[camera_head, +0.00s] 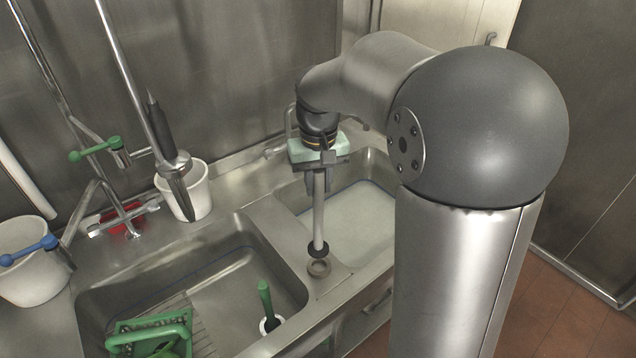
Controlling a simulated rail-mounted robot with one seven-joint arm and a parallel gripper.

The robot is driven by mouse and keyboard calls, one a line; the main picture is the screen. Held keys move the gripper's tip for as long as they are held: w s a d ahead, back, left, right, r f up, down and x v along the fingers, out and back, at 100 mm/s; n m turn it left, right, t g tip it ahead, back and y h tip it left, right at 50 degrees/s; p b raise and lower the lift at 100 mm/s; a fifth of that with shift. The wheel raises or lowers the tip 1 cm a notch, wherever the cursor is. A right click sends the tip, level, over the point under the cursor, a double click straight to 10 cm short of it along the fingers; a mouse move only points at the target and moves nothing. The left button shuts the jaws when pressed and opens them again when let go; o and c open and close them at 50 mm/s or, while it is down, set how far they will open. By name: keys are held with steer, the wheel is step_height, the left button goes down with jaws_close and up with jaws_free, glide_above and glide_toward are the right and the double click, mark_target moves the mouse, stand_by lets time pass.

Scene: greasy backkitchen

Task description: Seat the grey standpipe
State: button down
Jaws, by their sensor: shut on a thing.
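The grey standpipe (318,212) hangs upright below my gripper (318,182), which is shut on its upper part. The pipe's top is hidden by the gripper.
The right basin (350,225) holds cloudy water. White buckets (197,190) and taps stand behind on the left.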

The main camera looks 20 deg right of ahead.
mark_target(319, 206)
steer(key=shift+w+d, duration=0.1)
steer(key=shift+d, duration=0.05)
steer(key=shift+f, duration=0.15)
steer(key=shift+f+b, duration=1.6)
steer(key=shift+f, duration=0.8)
steer(key=shift+f+b, duration=0.95)
steer(key=shift+f, duration=0.25)
steer(key=c, duration=1.1)
jaws_free()
